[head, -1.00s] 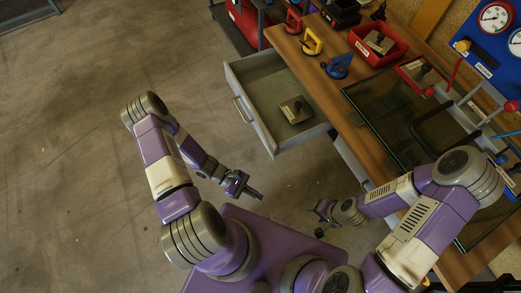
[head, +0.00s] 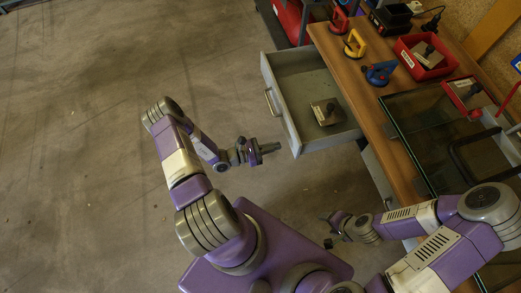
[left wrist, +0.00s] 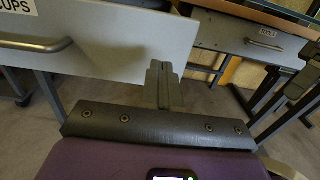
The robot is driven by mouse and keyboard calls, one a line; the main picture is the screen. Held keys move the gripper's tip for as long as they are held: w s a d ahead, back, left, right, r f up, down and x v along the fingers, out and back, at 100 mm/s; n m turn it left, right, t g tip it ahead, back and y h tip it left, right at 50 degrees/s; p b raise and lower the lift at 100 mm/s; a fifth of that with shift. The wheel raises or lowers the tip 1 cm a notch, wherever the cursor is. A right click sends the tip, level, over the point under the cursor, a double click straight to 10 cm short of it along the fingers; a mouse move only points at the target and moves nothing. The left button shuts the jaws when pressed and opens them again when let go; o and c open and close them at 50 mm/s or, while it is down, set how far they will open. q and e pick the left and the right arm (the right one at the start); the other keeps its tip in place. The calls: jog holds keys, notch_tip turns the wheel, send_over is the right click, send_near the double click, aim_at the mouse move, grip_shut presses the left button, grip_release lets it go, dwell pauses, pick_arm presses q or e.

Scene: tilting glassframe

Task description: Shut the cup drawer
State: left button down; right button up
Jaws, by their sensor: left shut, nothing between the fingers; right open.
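The cup drawer (head: 279,112) stands pulled out from the workbench in the head view, with a small grey block-like object (head: 326,112) inside. In the left wrist view its pale front (left wrist: 118,38) shows a label ending in "CUPS" and a metal bar handle (left wrist: 40,46) at left. My left gripper (head: 274,148) is shut and empty, just outside the drawer front near its lower corner. Its fingers (left wrist: 160,72) point at the front, right of the handle; I cannot tell whether they touch it. My right gripper (head: 328,231) is open and empty, low and away from the drawer.
The wooden workbench (head: 352,84) carries suction lifters, a red bin (head: 427,57) and a dark glass pane (head: 428,135) in a frame. Another handled drawer (left wrist: 250,38) shows shut at right in the left wrist view. The floor (head: 90,130) at left is clear.

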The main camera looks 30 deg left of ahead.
aim_at(293, 142)
pick_arm(q)
jog(key=shift+b+x, duration=0.3)
jog(key=shift+x, duration=2.15)
